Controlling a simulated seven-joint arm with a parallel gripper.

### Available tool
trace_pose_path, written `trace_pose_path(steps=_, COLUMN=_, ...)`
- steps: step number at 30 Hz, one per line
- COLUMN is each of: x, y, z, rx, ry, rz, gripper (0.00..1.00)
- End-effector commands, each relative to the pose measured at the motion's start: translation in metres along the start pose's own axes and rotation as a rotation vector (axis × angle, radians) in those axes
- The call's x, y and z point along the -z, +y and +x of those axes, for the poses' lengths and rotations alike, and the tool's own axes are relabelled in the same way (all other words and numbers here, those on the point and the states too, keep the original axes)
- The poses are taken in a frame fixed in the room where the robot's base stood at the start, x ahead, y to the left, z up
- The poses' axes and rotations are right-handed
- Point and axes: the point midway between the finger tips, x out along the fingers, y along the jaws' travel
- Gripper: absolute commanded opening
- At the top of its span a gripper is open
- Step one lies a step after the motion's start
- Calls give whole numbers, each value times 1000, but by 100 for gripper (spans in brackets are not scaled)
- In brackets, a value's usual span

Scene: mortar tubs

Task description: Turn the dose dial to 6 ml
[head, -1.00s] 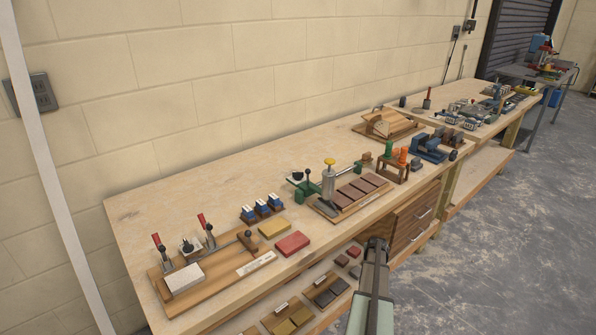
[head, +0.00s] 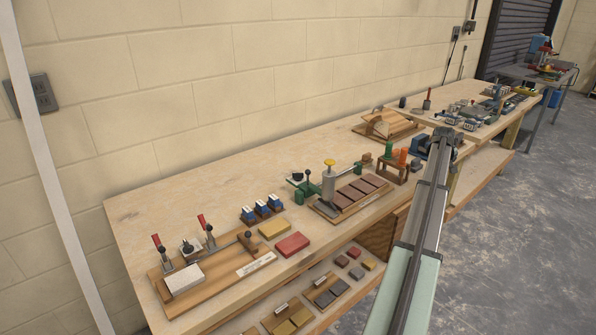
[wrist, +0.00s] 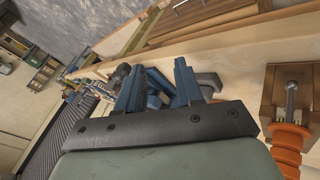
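I cannot make out a dose dial or its scale at this size. In the wrist view, dark blue parts (wrist: 155,88) rise past my gripper's black plate.
An orange-topped piece (head: 401,155) on a wooden stand is left of my gripper; its ribbed orange part shows in the wrist view (wrist: 289,140). A clamp board (head: 222,276), a red block (head: 292,244) and a yellow block (head: 274,228) lie at left. The back left bench top is clear.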

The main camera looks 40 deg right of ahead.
Motion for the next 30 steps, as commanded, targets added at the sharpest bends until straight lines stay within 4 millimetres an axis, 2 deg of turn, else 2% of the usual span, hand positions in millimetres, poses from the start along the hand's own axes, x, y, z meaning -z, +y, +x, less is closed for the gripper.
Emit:
trace_pose_path(steps=1, x=17, y=5, z=-22, rx=13, ry=-8, rz=-45, gripper=36)
trace_pose_path(steps=4, x=46, y=0, z=-65, rx=55, ry=-29, rz=-152, gripper=36)
trace_pose_path(steps=7, x=83, y=-26, z=-114, rx=124, ry=-44, rz=-287, gripper=36)
trace_pose_path(steps=9, x=108, y=-59, z=-145, rx=183, ry=-48, rz=-388, gripper=36)
trace_pose_path(steps=11, x=124, y=-89, z=-165, rx=231, ry=-49, rz=-462, gripper=36)
trace_pose_path(steps=12, x=134, y=-110, z=-176, rx=263, ry=-48, rz=-509, gripper=36)
trace_pose_path(steps=18, x=172, y=-218, z=-231, rx=410, ry=-38, rz=-722, gripper=36)
trace_pose_path(steps=24, x=192, y=-321, z=-286, rx=548, ry=-25, rz=-932, gripper=36)
trace_pose_path(steps=27, x=196, y=-361, z=-312, rx=606, ry=-20, rz=-1022, gripper=36)
trace_pose_path(steps=30, x=198, y=-392, z=-332, rx=650, ry=-16, rz=-1092, gripper=36)
